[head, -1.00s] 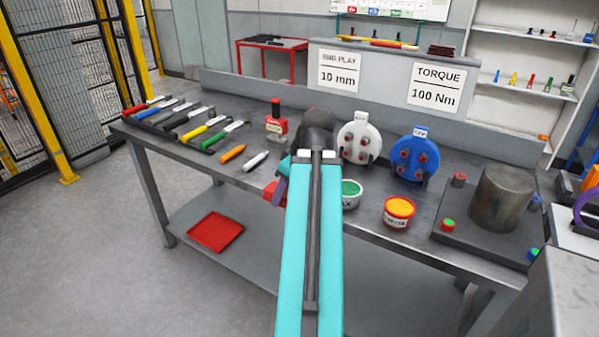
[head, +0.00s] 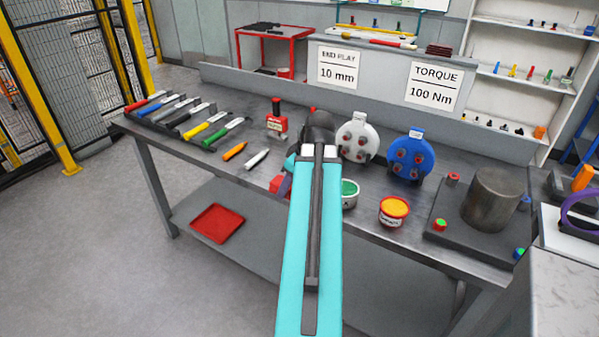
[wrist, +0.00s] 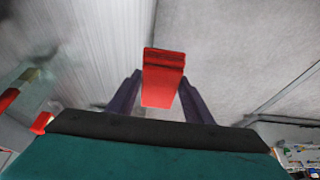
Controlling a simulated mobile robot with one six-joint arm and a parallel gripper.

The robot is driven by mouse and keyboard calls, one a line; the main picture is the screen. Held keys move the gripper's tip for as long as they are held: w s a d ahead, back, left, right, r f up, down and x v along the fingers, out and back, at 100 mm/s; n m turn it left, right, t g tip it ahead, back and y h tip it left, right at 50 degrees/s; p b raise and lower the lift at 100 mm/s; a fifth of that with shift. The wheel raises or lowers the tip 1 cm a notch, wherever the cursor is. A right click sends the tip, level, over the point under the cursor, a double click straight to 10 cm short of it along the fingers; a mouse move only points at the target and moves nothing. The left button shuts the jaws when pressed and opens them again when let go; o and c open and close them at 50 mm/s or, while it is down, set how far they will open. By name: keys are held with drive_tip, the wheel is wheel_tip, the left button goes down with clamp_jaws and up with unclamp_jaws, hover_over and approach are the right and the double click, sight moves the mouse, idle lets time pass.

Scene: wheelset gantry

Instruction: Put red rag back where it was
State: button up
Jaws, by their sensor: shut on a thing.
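The red rag (wrist: 163,75) is a folded red block between the two purple fingers of my gripper (wrist: 160,92) in the wrist view. My gripper is shut on it, and the rag sticks out past the fingertips. In the head view a little of the rag (head: 276,184) shows left of my arm, over the front part of the grey workbench (head: 185,160). My arm hides most of the gripper there. I cannot tell how high the rag is above the bench.
Several coloured-handle tools (head: 180,118) lie at the bench's left. A green-topped tub (head: 349,194), a yellow-topped tub (head: 393,211), a white disc (head: 357,138) and a blue disc (head: 410,156) stand right of my arm. A red tray (head: 217,223) lies on the lower shelf.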

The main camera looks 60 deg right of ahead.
drive_tip(key=w+d+p, duration=0.1)
drive_tip(key=d, duration=0.2)
drive_tip(key=w+d, duration=0.1)
drive_tip(key=d, duration=0.3)
drive_tip(key=w+d+f+p, duration=0.1)
drive_tip(key=d, duration=0.2)
drive_tip(key=shift+d+p, duration=0.25)
drive_tip(key=shift+p, duration=0.1)
drive_tip(key=shift+f, duration=0.1)
drive_tip(key=shift+f+p, duration=0.75)
drive_tip(key=shift+f, duration=0.9)
